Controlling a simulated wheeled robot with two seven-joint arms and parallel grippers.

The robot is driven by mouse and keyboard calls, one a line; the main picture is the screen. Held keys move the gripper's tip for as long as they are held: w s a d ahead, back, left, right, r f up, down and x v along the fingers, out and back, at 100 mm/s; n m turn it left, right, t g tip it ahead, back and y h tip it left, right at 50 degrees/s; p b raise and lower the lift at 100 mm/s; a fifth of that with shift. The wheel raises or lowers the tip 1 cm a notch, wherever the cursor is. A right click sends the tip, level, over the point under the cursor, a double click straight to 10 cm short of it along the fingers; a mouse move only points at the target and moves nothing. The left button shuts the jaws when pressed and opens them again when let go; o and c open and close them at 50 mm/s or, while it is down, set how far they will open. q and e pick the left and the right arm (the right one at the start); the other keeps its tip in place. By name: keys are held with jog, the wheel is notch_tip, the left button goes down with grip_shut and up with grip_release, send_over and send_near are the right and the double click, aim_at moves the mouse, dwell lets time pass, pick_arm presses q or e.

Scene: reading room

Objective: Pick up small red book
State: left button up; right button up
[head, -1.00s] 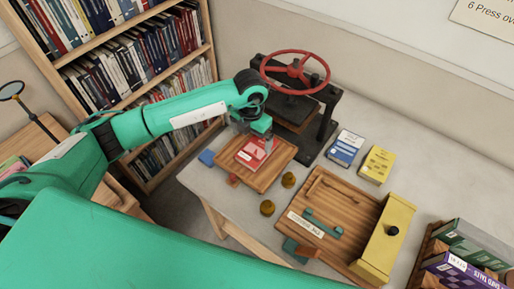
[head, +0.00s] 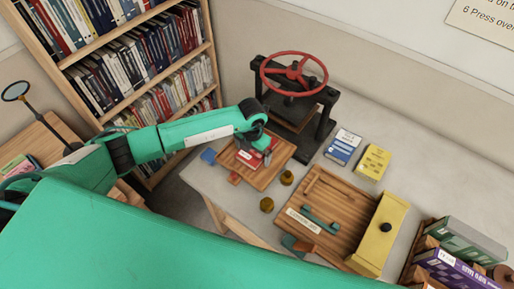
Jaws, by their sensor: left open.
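The small red book (head: 247,161) lies on a wooden board (head: 265,177) on the grey table, left of the middle. My left gripper (head: 262,153) is over the book's upper right part, pointing down, with its jaws open. It hides part of the cover. I cannot tell whether the fingers touch the book. My right gripper is not in the head view.
A black press with a red wheel (head: 295,70) stands just behind the board. A blue book (head: 342,148) and a yellow book (head: 373,162) lie to the right.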

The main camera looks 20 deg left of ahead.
pick_arm(q)
jog(key=c, duration=1.1)
jog(key=shift+o, duration=0.2)
jog(key=shift+r, duration=0.1)
